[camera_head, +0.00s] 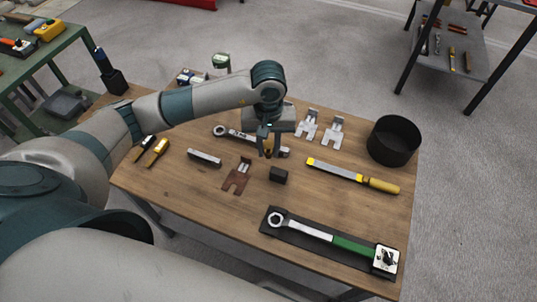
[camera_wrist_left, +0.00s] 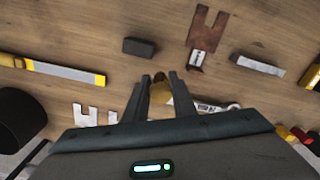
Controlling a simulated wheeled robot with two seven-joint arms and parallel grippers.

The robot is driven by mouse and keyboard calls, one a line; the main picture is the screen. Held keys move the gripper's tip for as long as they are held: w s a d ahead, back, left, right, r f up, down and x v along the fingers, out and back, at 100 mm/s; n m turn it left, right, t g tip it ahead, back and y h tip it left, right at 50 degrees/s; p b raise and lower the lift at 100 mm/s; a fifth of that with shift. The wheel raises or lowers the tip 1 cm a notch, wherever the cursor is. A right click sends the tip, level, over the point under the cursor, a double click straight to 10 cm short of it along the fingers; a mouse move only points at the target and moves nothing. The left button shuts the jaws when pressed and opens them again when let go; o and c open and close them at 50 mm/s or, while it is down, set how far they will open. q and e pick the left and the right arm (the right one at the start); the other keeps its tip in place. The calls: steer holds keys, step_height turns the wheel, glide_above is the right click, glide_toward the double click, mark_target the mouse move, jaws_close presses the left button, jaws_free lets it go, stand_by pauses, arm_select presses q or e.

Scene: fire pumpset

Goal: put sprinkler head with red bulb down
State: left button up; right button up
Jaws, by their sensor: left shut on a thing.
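My left gripper (camera_head: 267,145) is above the middle of the wooden table, pointing down. In the left wrist view its two fingers (camera_wrist_left: 160,90) are shut on a small brass-coloured piece, the sprinkler head (camera_wrist_left: 160,93). The sprinkler head also shows below the fingers in the head view (camera_head: 268,153). Its bulb is too small to make out, and I cannot tell whether it touches the table. A small dark block (camera_head: 279,174) sits close to the gripper; it also shows in the left wrist view (camera_wrist_left: 139,47). My right gripper is not in view.
A ratchet wrench (camera_head: 222,131) lies behind the gripper. A brown forked plate (camera_head: 236,182) and a yellow-handled chisel (camera_head: 382,186) lie nearby. A black round bin (camera_head: 393,141) stands at the right. A black mat (camera_head: 300,241) holds a green-handled wrench (camera_head: 345,243). Bare wood surrounds the dark block.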

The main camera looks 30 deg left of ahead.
mark_target(268, 156)
arm_select(q)
steer(key=shift+f, duration=0.6)
step_height(268, 156, down, 3)
steer(key=shift+r+p, duration=0.2)
steer(key=shift+p, duration=0.3)
steer(key=shift+f, duration=0.1)
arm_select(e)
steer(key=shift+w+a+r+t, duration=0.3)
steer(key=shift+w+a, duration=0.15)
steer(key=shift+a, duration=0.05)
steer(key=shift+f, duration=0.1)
